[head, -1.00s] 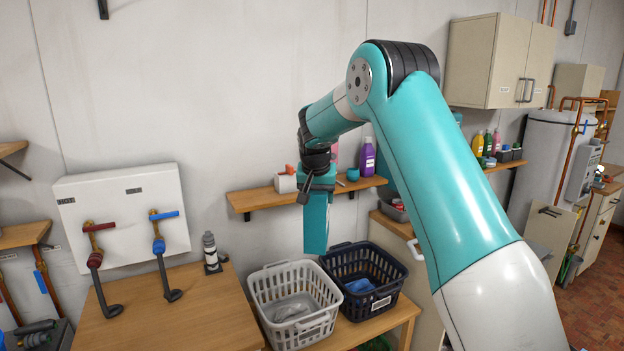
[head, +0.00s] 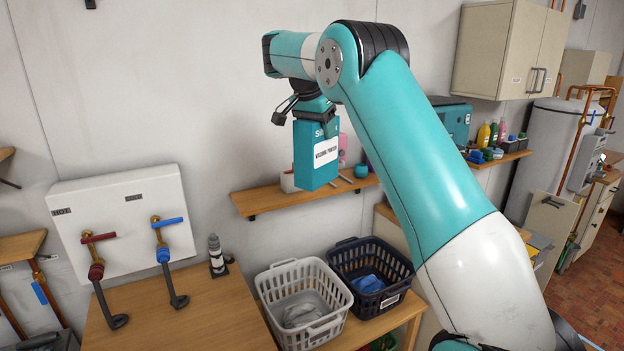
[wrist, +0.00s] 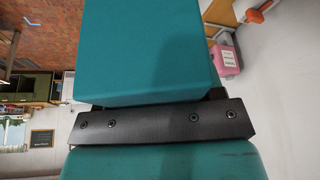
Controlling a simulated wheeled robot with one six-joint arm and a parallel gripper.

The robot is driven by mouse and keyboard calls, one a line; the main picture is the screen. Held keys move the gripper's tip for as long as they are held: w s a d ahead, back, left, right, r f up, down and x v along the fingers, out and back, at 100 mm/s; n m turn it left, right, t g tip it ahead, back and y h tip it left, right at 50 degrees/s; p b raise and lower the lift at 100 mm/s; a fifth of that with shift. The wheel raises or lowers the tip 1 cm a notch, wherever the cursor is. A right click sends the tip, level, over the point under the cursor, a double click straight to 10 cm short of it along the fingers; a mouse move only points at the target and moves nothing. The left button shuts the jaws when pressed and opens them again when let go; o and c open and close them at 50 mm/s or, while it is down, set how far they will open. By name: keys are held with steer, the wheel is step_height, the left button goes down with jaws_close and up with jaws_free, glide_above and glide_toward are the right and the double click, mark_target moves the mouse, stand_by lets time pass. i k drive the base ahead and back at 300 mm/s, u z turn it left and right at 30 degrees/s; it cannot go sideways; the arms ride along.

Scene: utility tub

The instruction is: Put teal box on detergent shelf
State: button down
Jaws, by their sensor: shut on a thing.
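The teal box (head: 317,157) is upright, with a white label facing the head camera. My gripper (head: 312,115) is shut on its top and holds it in the air. In the head view the box appears in front of the wooden detergent shelf (head: 262,201), overlapping it; how far apart they are in depth I cannot tell. In the wrist view the teal box (wrist: 150,50) fills the upper middle, beyond the dark gripper bar. The shelf's right part is partly hidden by my arm.
The shelf holds a pink container (head: 342,150), a small teal cup (head: 361,171) and a white holder (head: 288,182) partly behind the box. Below stand a grey basket (head: 330,327) and a dark basket (head: 372,303). A tap panel (head: 125,222) is at left.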

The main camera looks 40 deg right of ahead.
mark_target(256, 198)
steer(key=i, duration=1.15)
steer(key=z, duration=0.3)
